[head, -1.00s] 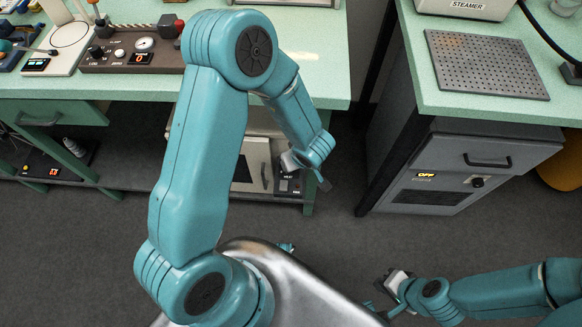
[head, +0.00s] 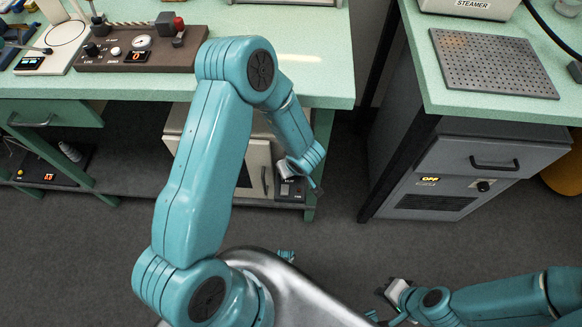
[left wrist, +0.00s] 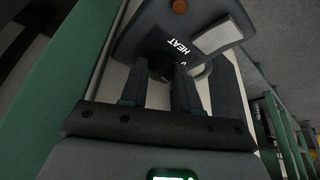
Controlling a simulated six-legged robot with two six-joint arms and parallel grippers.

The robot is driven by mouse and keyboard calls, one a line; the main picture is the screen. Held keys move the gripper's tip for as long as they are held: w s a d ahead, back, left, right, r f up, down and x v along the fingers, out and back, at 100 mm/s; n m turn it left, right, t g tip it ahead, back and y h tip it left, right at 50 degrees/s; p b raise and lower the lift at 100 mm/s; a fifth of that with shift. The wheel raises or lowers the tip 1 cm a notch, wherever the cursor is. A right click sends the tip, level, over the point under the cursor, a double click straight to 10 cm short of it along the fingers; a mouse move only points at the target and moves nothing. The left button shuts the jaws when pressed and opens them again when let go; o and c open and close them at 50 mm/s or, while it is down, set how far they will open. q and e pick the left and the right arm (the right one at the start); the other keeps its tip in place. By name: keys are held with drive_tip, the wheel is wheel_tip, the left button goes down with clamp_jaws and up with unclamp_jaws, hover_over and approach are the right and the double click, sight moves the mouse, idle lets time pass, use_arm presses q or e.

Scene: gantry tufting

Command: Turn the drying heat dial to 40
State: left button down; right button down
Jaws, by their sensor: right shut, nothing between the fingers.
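The drying cabinet (head: 258,165) stands on the low shelf under the left bench, partly hidden by my left arm. Its dark heat panel (head: 291,190) is at its right side; my left gripper (head: 300,182) is at the panel, small and partly hidden. In the left wrist view the panel (left wrist: 150,30) shows the word HEAT, upside down and slanted. A dark round dial (left wrist: 160,68) sits between the two fingertips (left wrist: 160,75), which are apart. I cannot tell whether they grip it. The dial's setting is not readable. My right gripper (head: 385,300) is shut and empty, low over the floor.
The left bench (head: 310,75) carries a brown control box (head: 140,48). The right bench (head: 430,90) holds a perforated plate (head: 492,62) and a steamer (head: 470,8). A grey cabinet (head: 440,185) marked OFF stands below it. The floor between the benches is clear.

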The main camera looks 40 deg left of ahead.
use_arm(q)
drive_tip(key=shift+m, duration=0.3)
drive_tip(key=shift+s+m+t+p, duration=0.1)
drive_tip(key=shift+m+t+p, duration=0.25)
drive_tip(key=shift+m, duration=0.55)
drive_tip(key=shift+m+t+h, duration=0.45)
drive_tip(key=shift+m+h, duration=0.35)
drive_tip(key=shift+m, duration=1)
drive_tip(key=c, duration=0.8)
unclamp_jaws()
drive_tip(key=shift+c, duration=0.2)
drive_tip(key=shift+a, duration=0.1)
drive_tip(key=p+v, duration=0.5)
drive_tip(key=v, duration=1.1)
drive_tip(key=shift+s+p, duration=0.2)
drive_tip(key=shift+p, duration=0.2)
